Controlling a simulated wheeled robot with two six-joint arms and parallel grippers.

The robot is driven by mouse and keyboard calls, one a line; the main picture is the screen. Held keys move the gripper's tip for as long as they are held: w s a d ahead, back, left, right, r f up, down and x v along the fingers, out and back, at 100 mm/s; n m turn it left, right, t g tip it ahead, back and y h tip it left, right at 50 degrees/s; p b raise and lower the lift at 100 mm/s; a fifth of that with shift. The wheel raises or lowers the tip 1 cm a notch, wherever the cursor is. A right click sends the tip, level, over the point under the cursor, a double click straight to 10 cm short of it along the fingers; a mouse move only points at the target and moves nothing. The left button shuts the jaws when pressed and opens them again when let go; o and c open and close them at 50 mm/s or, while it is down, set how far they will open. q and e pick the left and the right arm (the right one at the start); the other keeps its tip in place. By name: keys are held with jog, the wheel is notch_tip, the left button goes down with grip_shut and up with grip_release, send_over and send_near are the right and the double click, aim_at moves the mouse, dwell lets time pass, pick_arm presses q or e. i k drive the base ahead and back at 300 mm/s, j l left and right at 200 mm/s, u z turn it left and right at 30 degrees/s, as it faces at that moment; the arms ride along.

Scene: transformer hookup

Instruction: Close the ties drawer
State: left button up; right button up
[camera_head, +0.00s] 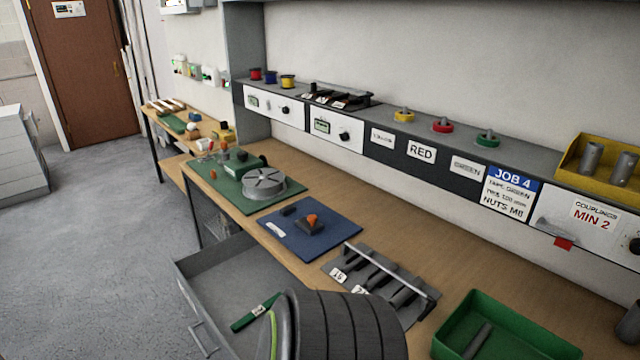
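A grey drawer (217,257) stands pulled open below the front of the workbench, at the lower middle left. I take it to be the ties drawer, but no label on it is readable. Its front panel, with a bar handle (203,341), faces the aisle. A green strip with a white tag (256,312) lies inside on the drawer floor. A large dark ribbed body with a green edge stripe at the bottom middle hides the drawer's right part. I cannot tell whether that body is mine. Neither of my grippers can be made out.
The wooden bench top (470,255) holds a green mat (228,192), a blue mat (335,240), a slotted rack (385,275) and a green tray (545,345). A shelf with labels runs along the wall. The grey floor (100,250) left of the drawer is clear.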

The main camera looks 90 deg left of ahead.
aim_at(223, 281)
jog(key=u, duration=3.6)
